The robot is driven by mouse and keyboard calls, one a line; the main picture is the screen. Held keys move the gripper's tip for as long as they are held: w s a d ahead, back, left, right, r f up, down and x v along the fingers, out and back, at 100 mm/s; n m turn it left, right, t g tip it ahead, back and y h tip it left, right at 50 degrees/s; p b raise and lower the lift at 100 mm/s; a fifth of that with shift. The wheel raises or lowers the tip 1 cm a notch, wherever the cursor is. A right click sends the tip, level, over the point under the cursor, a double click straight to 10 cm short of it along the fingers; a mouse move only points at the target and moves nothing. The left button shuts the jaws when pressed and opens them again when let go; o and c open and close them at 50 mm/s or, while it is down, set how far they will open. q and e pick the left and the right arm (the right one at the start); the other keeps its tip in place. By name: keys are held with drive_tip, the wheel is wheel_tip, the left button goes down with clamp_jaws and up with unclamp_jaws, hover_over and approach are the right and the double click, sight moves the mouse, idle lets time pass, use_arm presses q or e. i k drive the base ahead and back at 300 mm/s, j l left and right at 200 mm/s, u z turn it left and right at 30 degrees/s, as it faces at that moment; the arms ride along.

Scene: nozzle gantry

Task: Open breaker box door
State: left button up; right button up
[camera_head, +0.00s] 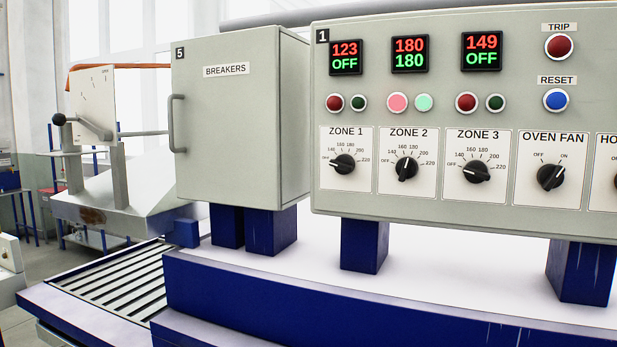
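The breaker box (290,120) is a grey-green cabinet left of the control panel, raised on blue posts. Its door (225,125) faces me, carries a "BREAKERS" label (226,70) and a "5" tag, and looks closed. A grey vertical bar handle (173,123) stands at the door's left edge. Neither of my grippers shows in the head view, and nothing touches the door or handle.
The control panel (470,205) with displays, lamps and knobs stands close to the box's right. A lever with a black ball (59,119) is at the left behind the box. A roller conveyor (110,285) and a blue-edged bench (270,310) lie below.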

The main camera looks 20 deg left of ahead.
sight(222, 102)
drive_tip(key=u, duration=1.15)
